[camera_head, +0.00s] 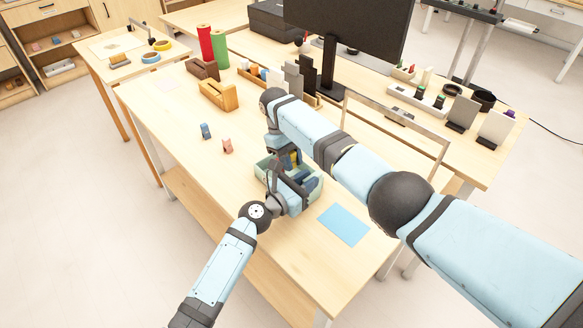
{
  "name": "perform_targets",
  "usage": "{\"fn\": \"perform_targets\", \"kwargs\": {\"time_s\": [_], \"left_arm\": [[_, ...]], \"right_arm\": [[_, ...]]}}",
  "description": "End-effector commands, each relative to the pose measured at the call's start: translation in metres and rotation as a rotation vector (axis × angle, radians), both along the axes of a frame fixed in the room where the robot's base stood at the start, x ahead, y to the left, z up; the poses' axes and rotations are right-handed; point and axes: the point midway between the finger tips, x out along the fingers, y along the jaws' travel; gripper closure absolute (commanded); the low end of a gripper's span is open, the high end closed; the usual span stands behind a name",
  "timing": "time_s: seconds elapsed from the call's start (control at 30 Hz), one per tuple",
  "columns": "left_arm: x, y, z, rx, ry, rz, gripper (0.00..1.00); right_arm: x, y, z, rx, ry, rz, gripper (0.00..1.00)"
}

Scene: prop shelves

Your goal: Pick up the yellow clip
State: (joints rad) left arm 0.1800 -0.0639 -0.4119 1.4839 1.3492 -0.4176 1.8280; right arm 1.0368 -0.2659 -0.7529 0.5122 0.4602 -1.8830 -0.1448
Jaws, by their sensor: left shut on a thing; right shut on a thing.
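A pale green open box (316,195) stands near the front of the table with several dark blue pieces inside. The yellow clip (291,161) shows small at the back of the box, partly hidden by my grippers. My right gripper (288,159) points down over the back of the box and is shut on the yellow clip. My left gripper (285,184) is at the box's front left and is shut on the box, though its fingertips are largely hidden. A blue clip (205,131) and a pink clip (227,146) stand on the table to the left.
A blue sheet (344,225) lies right of the box. A yellow wooden holder (218,95), red roll (205,43) and green roll (220,48) stand at the back left. A monitor (348,30) stands behind. The table's front left is clear.

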Motion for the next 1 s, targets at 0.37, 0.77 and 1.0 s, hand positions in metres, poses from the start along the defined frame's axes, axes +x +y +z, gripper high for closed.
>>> {"fn": "perform_targets", "kwargs": {"time_s": [0.37,0.77,1.0], "left_arm": [[0.000,0.000,0.000,0.001,0.001,0.000,1.00],[0.000,0.000,-0.001,0.001,0.001,0.000,1.00],[0.000,0.000,-0.001,0.001,0.001,0.000,1.00]], "right_arm": [[0.002,-0.002,0.058,-0.003,-0.007,0.001,0.97],[0.000,-0.001,0.088,-0.002,-0.002,0.000,0.97],[0.000,-0.001,0.090,-0.002,0.001,-0.001,0.97]]}}
